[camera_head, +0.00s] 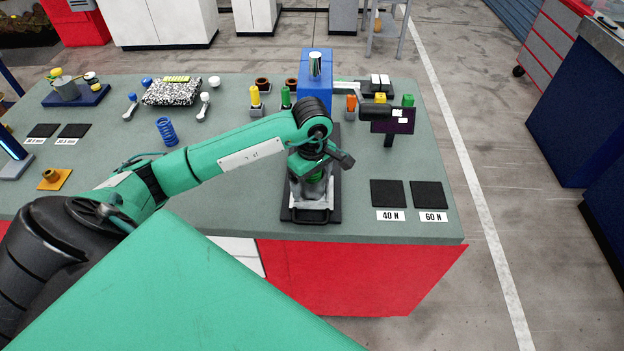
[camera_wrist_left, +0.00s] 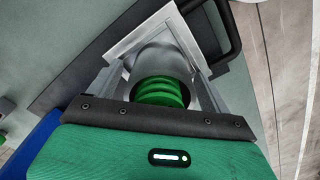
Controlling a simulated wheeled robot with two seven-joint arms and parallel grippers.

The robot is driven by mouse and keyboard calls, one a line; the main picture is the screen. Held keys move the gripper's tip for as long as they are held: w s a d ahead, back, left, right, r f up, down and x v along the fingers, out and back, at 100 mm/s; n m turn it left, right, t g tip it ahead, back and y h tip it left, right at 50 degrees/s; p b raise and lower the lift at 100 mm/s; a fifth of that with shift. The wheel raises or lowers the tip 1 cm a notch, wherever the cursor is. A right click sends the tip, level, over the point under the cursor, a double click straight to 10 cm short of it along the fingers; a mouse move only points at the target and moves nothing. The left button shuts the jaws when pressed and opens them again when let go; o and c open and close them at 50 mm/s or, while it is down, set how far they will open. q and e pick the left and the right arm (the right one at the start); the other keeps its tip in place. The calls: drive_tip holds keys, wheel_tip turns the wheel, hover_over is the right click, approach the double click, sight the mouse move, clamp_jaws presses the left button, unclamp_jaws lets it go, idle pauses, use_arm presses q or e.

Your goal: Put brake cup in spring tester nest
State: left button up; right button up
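My left gripper (camera_head: 313,190) points down over the black base (camera_head: 334,160) of the blue spring tester (camera_head: 315,68). In the left wrist view its two fingers (camera_wrist_left: 165,80) stand on either side of a grey round cup-like part (camera_wrist_left: 158,55) with green ribbed coils (camera_wrist_left: 160,92) on the gripper side. This part is at a pale square frame (camera_wrist_left: 130,42), apparently the nest; whether it is fully seated is hidden. I cannot tell whether the fingers press on it or stand just clear. My right gripper is not in view.
A dark screen (camera_head: 393,122) stands right of the tester. Black pads (camera_head: 388,193) marked 40 N and 60 N lie at the front right. A blue spring (camera_head: 167,131) stands at left. Coloured parts and copper cups (camera_head: 262,84) line the back.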

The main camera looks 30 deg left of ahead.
use_arm(q)
drive_tip(key=shift+r, duration=0.4)
wheel_tip(320, 180, up, 10)
drive_tip(key=b, duration=0.2)
drive_tip(key=shift+b, duration=0.4)
drive_tip(key=shift+r, duration=0.75)
